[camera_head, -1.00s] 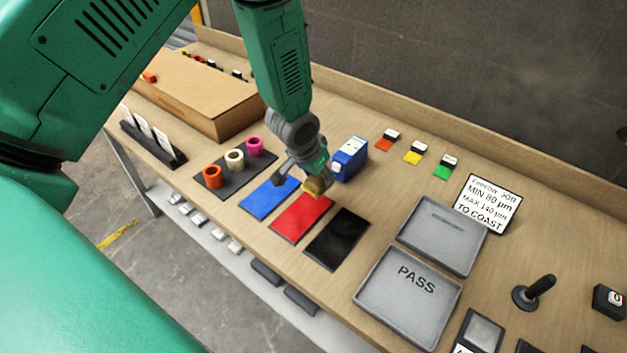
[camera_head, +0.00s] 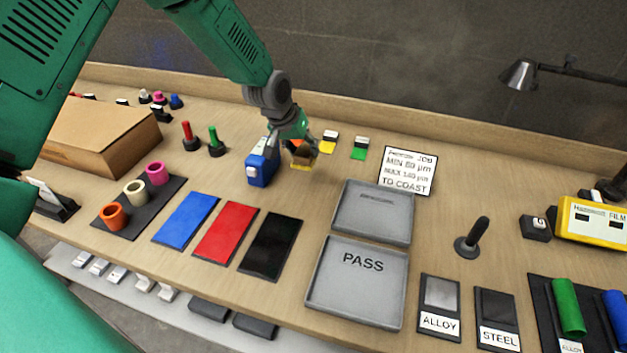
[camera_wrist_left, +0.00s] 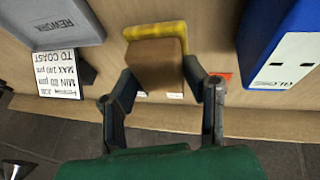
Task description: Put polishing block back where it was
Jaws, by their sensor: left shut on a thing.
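The polishing block (camera_head: 301,153), brown with a yellow layer along one side, is held by my left gripper (camera_head: 290,145), just right of the blue box (camera_head: 263,166). In the left wrist view the block (camera_wrist_left: 156,62) sits between the two dark fingers of the gripper (camera_wrist_left: 160,88), which close on its sides. The block appears to be slightly above the bench, though contact with it cannot be told. An orange card (camera_wrist_left: 222,77) shows partly behind a finger. My right gripper is not in view.
Blue (camera_head: 186,219), red (camera_head: 226,233) and black (camera_head: 271,246) mats lie in front. Grey trays, one marked PASS (camera_head: 357,283), and a sign (camera_head: 408,171) stand to the right. A cardboard box (camera_head: 100,141) is at the left. Bare bench lies between the blue box and trays.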

